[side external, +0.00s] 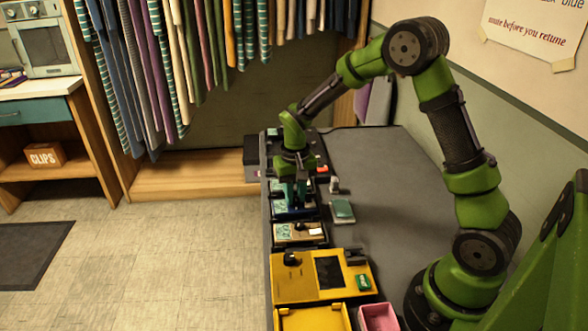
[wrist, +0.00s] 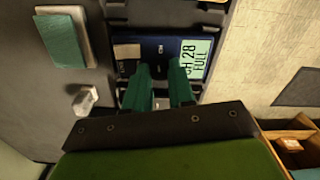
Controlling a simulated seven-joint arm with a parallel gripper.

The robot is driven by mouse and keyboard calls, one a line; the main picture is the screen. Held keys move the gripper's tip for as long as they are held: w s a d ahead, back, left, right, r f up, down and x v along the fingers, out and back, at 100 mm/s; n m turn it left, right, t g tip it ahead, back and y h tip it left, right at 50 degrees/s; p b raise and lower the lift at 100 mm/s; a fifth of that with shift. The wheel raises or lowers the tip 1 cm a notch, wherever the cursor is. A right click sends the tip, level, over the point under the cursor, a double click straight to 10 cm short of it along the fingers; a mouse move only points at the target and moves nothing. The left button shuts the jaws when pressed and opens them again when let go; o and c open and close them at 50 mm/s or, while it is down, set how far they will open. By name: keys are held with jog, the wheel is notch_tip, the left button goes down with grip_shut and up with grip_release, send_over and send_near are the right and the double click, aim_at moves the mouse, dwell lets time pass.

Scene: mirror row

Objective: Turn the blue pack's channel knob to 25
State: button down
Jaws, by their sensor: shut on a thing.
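The blue pack (wrist: 131,50) lies under my gripper (wrist: 164,88) in the wrist view. Its pale green display (wrist: 198,58) reads "H 28" and "FULL", with the edge nearest the finger partly covered. My gripper's two teal fingers reach down onto the pack beside the display and are shut on its channel knob, which the fingers mostly hide. In the side external view my gripper (side external: 299,198) points down at the row of packs, over the blue pack (side external: 292,213), which is largely hidden there.
A green-topped block (side external: 342,211) and a small pale piece (side external: 334,185) lie right of the row. Clothes hang behind.

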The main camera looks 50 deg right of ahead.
aim_at(295, 198)
jog(key=shift+n, duration=3.5)
jog(key=c, duration=0.9)
grip_release()
jog(key=shift+r, duration=0.15)
notch_tip(295, 198, up, 17)
jog(key=shift+f, duration=0.2)
